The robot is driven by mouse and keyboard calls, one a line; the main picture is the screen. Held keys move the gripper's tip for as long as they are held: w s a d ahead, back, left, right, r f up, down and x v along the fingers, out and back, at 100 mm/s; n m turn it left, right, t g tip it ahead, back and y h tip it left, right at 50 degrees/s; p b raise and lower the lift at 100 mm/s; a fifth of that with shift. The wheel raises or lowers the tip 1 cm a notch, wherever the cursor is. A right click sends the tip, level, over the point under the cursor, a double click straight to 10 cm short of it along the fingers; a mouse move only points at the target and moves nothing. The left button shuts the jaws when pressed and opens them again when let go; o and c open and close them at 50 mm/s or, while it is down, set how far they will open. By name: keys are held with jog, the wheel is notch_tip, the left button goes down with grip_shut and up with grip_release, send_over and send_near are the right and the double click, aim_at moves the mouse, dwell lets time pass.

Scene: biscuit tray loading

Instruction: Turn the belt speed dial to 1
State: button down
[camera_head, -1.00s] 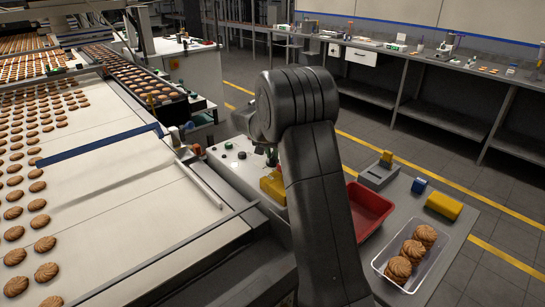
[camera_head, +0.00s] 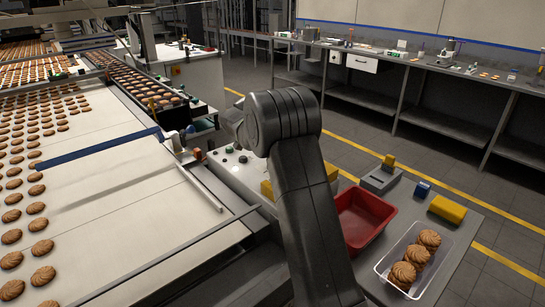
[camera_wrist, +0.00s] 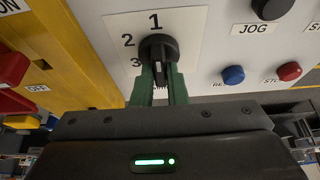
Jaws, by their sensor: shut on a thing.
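The belt speed dial (camera_wrist: 158,50) is a black round knob with a raised grip on a white plate, marked 1 at its top, 2 at upper left and 3 at lower left, in the wrist view. My gripper (camera_wrist: 163,82) has its two green fingers shut on the dial's grip from below. The grip runs roughly up and down in the picture; which number it points to I cannot tell for certain. In the head view my arm hides the gripper and dial; part of the control panel (camera_head: 229,168) shows left of it.
The JOG button (camera_wrist: 271,8), a blue button (camera_wrist: 233,75) and a red button (camera_wrist: 289,71) sit right of the dial. A yellow housing (camera_wrist: 70,45) stands at left. In the head view, a red bin (camera_head: 385,210) and a clear biscuit tray (camera_head: 428,288) lie right of my arm.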

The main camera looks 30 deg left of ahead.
dwell(0.4)
jog(key=c, duration=1.4)
grip_release()
jog(key=shift+c, duration=0.2)
jog(key=v, duration=1.4)
jog(key=shift+b, duration=0.3)
jog(key=shift+a+f, duration=0.1)
jog(key=shift+f, duration=0.05)
jog(key=x, duration=1.3)
jog(key=shift+w+f+p, duration=0.2)
jog(key=shift+f+p, duration=0.1)
